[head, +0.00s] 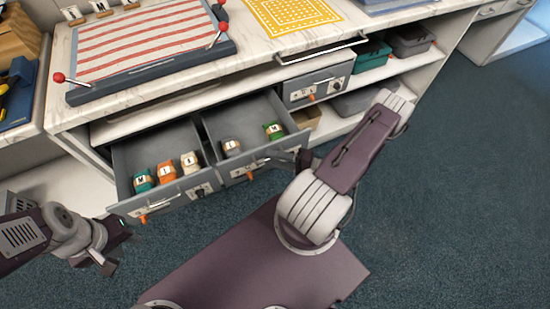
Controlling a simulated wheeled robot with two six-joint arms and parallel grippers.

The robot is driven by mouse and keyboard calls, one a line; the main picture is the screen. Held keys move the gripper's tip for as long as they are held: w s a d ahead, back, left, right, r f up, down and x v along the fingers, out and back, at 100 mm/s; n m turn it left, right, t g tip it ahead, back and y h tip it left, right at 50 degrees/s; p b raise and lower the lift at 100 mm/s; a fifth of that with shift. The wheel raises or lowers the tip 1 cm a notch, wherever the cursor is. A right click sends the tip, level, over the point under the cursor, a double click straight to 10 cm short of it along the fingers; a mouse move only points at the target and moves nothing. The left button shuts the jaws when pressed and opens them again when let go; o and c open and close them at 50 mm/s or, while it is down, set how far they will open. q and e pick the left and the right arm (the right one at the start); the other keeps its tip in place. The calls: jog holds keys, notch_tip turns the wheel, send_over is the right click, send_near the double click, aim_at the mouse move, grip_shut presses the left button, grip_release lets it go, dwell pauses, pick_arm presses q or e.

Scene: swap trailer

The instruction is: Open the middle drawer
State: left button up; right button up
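The middle drawer (283,150) is pulled out from under the counter, and its inside shows. It holds a grey lettered block (231,147) and a green one (273,130). Its front carries a pale bar handle, a small label and an orange tab. My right gripper (278,159) is at the right part of this front, near the handle; whether it touches is unclear. My arm partly hides it, so its fingers are hard to read. My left gripper (104,262) is low at the left, in front of and apart from the drawers; its finger opening is unclear.
The left drawer (128,163) is also open, holding several lettered blocks. The right drawer (318,86) is shut. A striped board (145,45) with red-knobbed levers and a yellow mat (290,14) lie on the counter. Teal (374,54) and grey bins stand on the right shelf. Right floor is clear.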

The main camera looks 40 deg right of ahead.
jog(key=shift+d, duration=0.1)
jog(key=v, duration=0.9)
jog(key=shift+p, duration=0.3)
